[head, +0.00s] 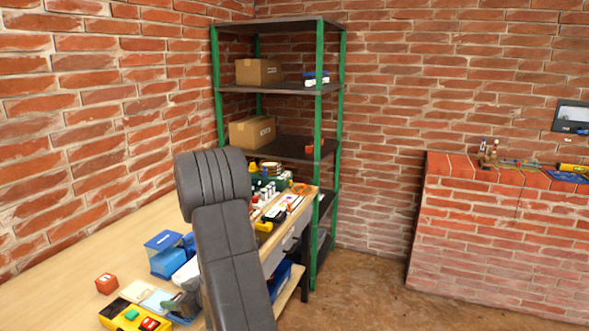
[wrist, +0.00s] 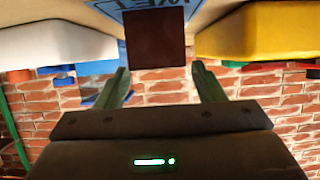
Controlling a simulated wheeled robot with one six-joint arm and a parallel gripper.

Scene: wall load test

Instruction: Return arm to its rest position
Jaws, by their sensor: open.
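My gripper (wrist: 163,82) shows in the wrist view with its two green fingers spread apart. A dark red-brown square block (wrist: 156,42) shows ahead, between the fingertips in the picture; the fingers are not closed on it. In the head view my dark grey arm rises in front of the workbench and bends down towards its front edge.
The wooden workbench (head: 75,265) carries a red block (head: 107,284), a blue box (head: 165,254) and a yellow case (head: 122,316) close to my arm. A green-posted shelf (head: 319,110) stands behind. A brick ledge (head: 500,235) is at right, with open floor (head: 370,285) between.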

